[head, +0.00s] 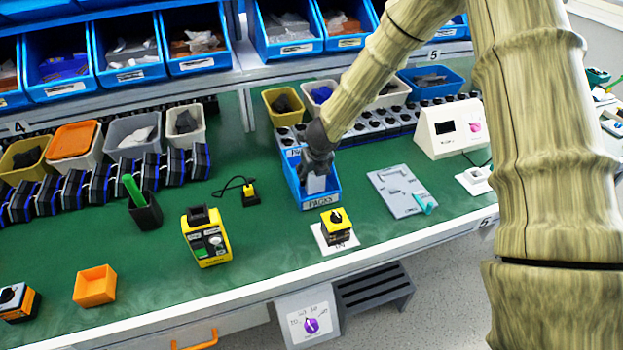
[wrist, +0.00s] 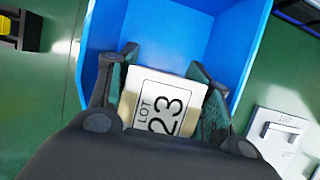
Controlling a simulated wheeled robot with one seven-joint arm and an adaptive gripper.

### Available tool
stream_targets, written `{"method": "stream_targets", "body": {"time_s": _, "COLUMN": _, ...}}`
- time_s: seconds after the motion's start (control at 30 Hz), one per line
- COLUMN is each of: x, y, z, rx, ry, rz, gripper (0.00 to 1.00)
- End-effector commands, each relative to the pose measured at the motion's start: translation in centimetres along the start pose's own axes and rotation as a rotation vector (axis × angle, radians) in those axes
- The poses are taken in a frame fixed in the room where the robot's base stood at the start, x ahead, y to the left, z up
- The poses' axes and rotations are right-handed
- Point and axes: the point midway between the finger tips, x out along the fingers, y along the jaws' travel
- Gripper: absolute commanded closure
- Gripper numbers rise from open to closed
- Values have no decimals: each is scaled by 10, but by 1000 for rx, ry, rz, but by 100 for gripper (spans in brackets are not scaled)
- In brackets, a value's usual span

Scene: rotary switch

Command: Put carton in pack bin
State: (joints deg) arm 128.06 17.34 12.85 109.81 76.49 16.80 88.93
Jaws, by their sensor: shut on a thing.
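The carton (wrist: 163,101) is a small white box with "LOT 23" on its face in the wrist view. My gripper (wrist: 166,95) is shut on it, one finger on each side. In the head view my gripper (head: 317,170) is over the blue pack bin (head: 321,200), labelled "PACKS", and the white carton (head: 316,184) shows below the fingers, within the bin's outline. The bin also shows in the wrist view (wrist: 190,35), its walls around the carton. I cannot tell whether the carton touches the bin floor.
A grey plate (head: 400,192) lies right of the bin. A yellow and black switch (head: 337,226) on a white pad stands in front. A yellow tester (head: 205,238) stands to the left. An orange bin (head: 95,286) is near the front edge. Green mat between them is clear.

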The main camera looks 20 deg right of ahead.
Motion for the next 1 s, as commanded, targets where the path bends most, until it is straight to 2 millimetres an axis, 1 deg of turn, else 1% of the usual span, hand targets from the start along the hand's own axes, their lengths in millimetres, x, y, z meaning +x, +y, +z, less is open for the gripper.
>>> {"method": "stream_targets", "body": {"time_s": 0.03, "x": 7, "y": 0, "z": -3, "rx": 0, "ry": 1, "rz": 0, "gripper": 77}}
{"method": "stream_targets", "body": {"time_s": 0.13, "x": 13, "y": 0, "z": -6, "rx": 0, "ry": 0, "rz": 1, "gripper": 77}}
{"method": "stream_targets", "body": {"time_s": 0.53, "x": 18, "y": 0, "z": -7, "rx": 1, "ry": -1, "rz": 1, "gripper": 77}}
{"method": "stream_targets", "body": {"time_s": 0.57, "x": 17, "y": 0, "z": -7, "rx": 1, "ry": -1, "rz": 1, "gripper": 47}}
{"method": "stream_targets", "body": {"time_s": 0.6, "x": 16, "y": 0, "z": -6, "rx": 0, "ry": -1, "rz": 1, "gripper": 40}}
{"method": "stream_targets", "body": {"time_s": 0.67, "x": 16, "y": 0, "z": -7, "rx": 0, "ry": -1, "rz": 1, "gripper": 29}}
{"method": "stream_targets", "body": {"time_s": 1.0, "x": 15, "y": 0, "z": -6, "rx": 0, "ry": -1, "rz": 0, "gripper": 29}}
